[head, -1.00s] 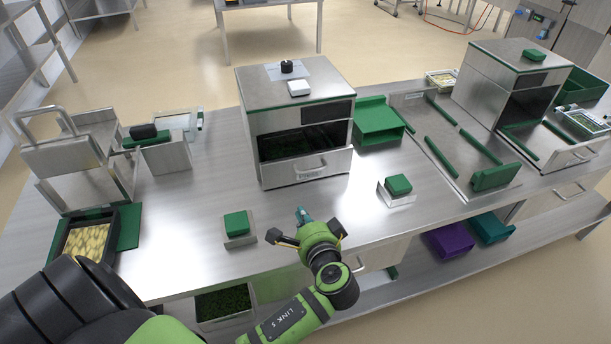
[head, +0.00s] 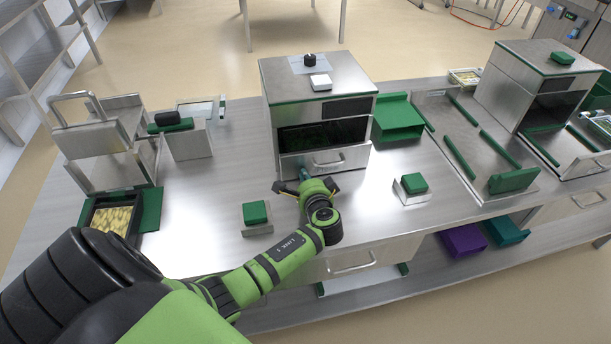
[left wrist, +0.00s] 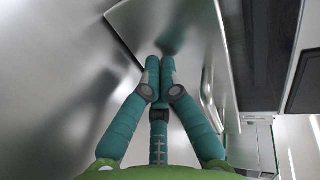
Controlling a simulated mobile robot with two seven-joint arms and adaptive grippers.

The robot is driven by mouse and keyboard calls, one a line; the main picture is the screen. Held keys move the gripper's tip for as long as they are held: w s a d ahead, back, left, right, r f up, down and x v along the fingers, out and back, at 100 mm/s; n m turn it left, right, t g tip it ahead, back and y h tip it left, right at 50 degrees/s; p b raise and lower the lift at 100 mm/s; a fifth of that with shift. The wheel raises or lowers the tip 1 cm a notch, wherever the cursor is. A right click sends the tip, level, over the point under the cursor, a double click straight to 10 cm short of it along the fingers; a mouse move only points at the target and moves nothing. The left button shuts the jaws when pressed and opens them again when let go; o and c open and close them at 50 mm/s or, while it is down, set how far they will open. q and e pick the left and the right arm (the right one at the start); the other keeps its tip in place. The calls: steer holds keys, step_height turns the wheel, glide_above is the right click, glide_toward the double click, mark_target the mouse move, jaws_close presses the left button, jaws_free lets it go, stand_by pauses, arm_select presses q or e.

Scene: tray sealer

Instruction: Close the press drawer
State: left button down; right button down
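The press (head: 318,95) is a steel box standing on the bench. Its drawer (head: 352,158) sits low in the front, with a bar handle (head: 328,160) on its steel face. A dark opening shows above the drawer face; I cannot tell exactly how far the drawer is out. My left gripper (head: 304,175) is at the left part of the drawer face, left of the handle. In the left wrist view its teal fingers (left wrist: 160,68) are together and empty, with their tips at or very near the steel drawer panel (left wrist: 185,35). My right gripper is not in view.
A green block on a steel base (head: 256,213) stands left of my left forearm, and a similar one (head: 413,183) stands to the right. A green bin (head: 398,115) adjoins the press.

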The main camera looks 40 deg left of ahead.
arm_select(q)
steer(key=shift+w+a+b, duration=0.7)
steer(key=shift+w+a, duration=0.3)
steer(key=shift+a, duration=0.15)
steer(key=shift+a+r, duration=0.1)
steer(key=shift+r, duration=0.05)
